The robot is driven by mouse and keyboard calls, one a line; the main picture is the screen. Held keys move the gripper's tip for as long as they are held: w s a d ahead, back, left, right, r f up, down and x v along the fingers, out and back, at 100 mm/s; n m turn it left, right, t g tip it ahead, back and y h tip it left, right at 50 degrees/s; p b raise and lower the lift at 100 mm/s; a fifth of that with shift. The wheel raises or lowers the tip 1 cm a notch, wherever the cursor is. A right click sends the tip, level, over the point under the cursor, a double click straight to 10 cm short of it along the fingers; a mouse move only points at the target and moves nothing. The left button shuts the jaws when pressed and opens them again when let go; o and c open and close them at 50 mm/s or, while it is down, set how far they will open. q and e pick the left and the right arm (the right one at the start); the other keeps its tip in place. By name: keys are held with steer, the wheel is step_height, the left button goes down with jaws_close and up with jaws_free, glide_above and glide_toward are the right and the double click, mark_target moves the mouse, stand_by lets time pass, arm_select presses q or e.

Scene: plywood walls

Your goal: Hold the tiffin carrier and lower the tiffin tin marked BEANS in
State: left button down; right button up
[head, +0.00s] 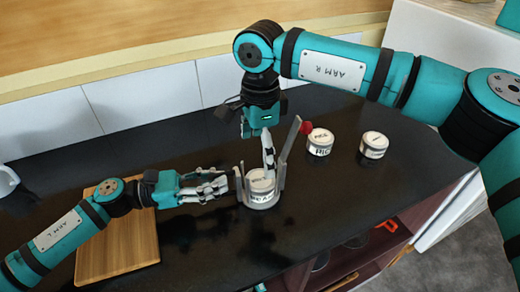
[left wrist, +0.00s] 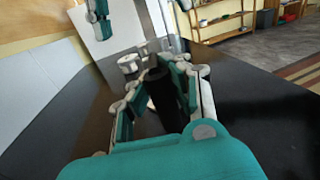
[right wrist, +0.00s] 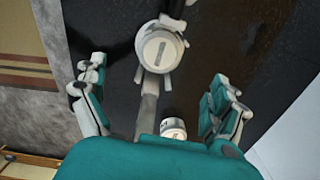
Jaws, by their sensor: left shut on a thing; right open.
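The tiffin carrier (head: 264,205) stands on the dark counter, with grey uprights on either side. A white tin with a partly hidden label, seemingly BEANS (head: 262,187), sits upright between the uprights. Its round lid shows in the right wrist view (right wrist: 160,50). I cannot tell whether it rests fully on the carrier's bottom. My left gripper (head: 228,187) is shut at the carrier's left side, on a dark cylindrical part that shows in the left wrist view (left wrist: 163,92). My right gripper (head: 262,140) is open and empty, above the tin, pointing down.
A tin marked RICE (head: 320,142) and another tin (head: 374,145) with an unreadable label stand to the right of the carrier. A red knob (head: 306,127) tops the right upright. A wooden board (head: 118,245) lies at the left. Shelves are below the counter's front edge.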

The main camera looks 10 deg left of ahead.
stand_by(0.3)
arm_select(q)
steer(key=c, duration=1.2)
jaws_free()
steer(key=v, duration=1.2)
